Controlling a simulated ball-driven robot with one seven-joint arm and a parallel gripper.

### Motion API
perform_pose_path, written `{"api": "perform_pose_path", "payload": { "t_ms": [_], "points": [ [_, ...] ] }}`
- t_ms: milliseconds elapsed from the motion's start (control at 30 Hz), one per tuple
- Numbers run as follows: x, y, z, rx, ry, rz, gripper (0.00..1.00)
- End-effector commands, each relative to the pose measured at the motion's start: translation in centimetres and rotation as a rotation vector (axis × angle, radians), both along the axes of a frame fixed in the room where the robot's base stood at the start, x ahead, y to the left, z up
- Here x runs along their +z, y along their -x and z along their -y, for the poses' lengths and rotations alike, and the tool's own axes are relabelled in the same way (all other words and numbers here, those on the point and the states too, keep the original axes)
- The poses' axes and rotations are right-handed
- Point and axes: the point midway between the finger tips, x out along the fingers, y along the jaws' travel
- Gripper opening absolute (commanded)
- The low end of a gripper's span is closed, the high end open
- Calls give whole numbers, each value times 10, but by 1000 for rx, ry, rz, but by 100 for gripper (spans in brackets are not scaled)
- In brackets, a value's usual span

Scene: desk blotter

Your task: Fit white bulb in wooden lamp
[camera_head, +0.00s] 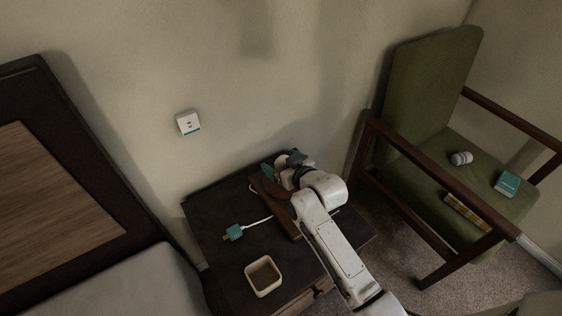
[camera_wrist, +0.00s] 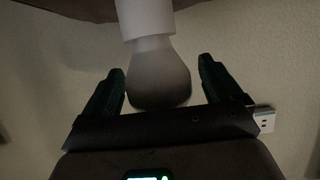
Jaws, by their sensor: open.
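In the wrist view, a bulb with a rounded, shaded end (camera_wrist: 158,78) hangs between the two dark teal fingers of my gripper (camera_wrist: 162,67). Its narrow end meets a white cylindrical part (camera_wrist: 146,18) close to a brown wooden edge (camera_wrist: 60,10) at the top of the picture. I cannot tell how deeply the bulb sits there. My gripper is open, with gaps on both sides of the bulb. In the head view, the brown wooden lamp (camera_head: 272,197) stands on the dark bedside table, partly hidden by my arm. The bulb is hidden there.
A white wall fitting (camera_head: 187,122) is above. A green chair (camera_head: 434,80) at right carries a white rounded item (camera_head: 460,158) and books.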

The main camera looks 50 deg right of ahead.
Motion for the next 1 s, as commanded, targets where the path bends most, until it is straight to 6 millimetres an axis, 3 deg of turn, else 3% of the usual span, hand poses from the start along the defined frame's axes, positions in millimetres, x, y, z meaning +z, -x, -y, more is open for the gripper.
{"api": "perform_pose_path", "payload": {
  "t_ms": [500,700,1000],
  "points": [
    [32,77,-22,0,-1,-3,92],
    [39,91,-26,0,0,-1,92],
    [39,93,-27,0,0,-1,92]
  ]
}}
